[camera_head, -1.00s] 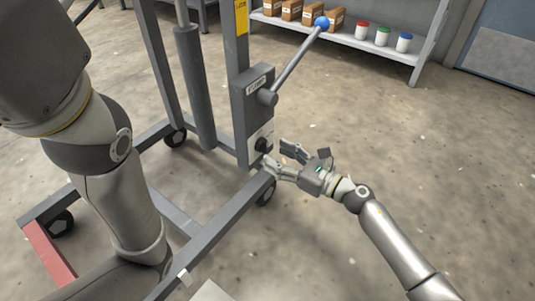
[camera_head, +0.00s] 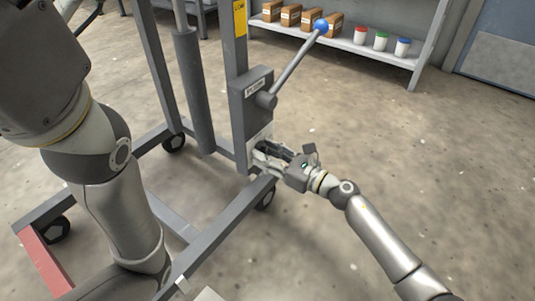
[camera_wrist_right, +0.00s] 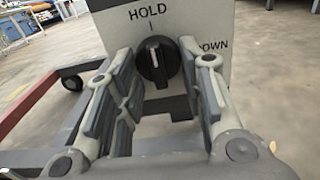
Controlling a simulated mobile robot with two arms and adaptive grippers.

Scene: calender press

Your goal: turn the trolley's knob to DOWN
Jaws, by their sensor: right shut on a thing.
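The trolley (camera_head: 236,50) is a grey frame on castors with an upright post. Its black knob (camera_wrist_right: 154,63) sits on a white plate (camera_wrist_right: 207,20) low on the post. The knob's white pointer line points up at HOLD; the word DOWN stands to its right, partly covered by a finger. My right gripper (camera_head: 264,156) is at the plate, with its fingers (camera_wrist_right: 160,75) on either side of the knob, shut on it. In the head view the gripper hides the knob. My left arm shows at the left, but its gripper is out of view.
A lever with a blue ball (camera_head: 321,27) rises from a grey box (camera_head: 250,92) above the plate. A shelf (camera_head: 345,42) with boxes and lidded jars stands behind. The floor right of the trolley is clear.

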